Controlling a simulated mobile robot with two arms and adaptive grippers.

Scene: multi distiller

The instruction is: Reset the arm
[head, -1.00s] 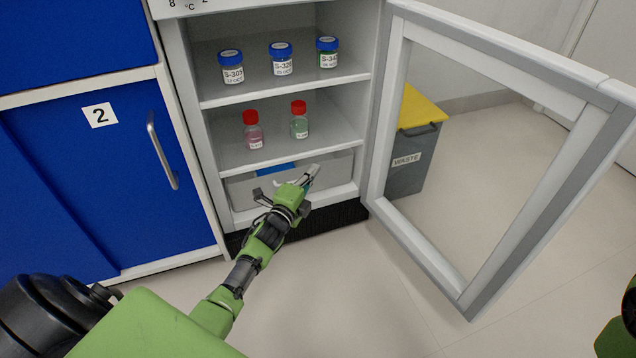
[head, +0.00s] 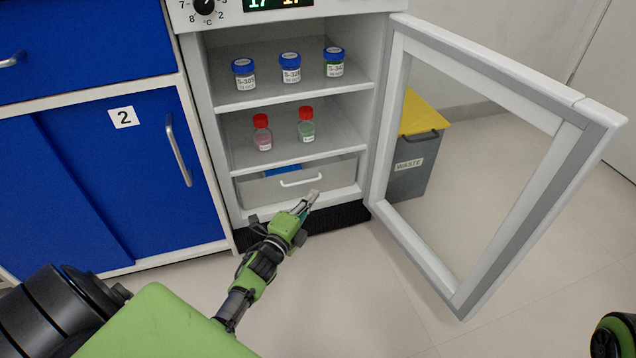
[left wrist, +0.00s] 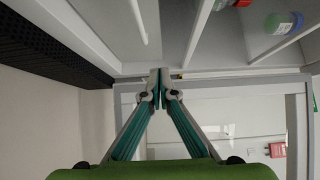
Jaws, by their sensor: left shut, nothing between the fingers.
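My left gripper (head: 308,203) is shut and empty, in front of and below the drawer at the bottom of the open cabinet. In the left wrist view its fingertips (left wrist: 160,78) meet, with nothing between them. The drawer (head: 270,186) has a white handle (head: 301,180), and a blue thing (head: 284,171) shows inside it. The gripper appears apart from the handle. A small part of my right arm (head: 614,336) shows at the bottom right edge; its gripper is not visible.
The cabinet's glass door (head: 560,190) stands open to the right. Blue-lidded jars (head: 290,69) stand on the upper shelf and two red-capped bottles (head: 306,126) on the middle one. A waste bin (head: 410,165) is behind the door. The floor in front is clear.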

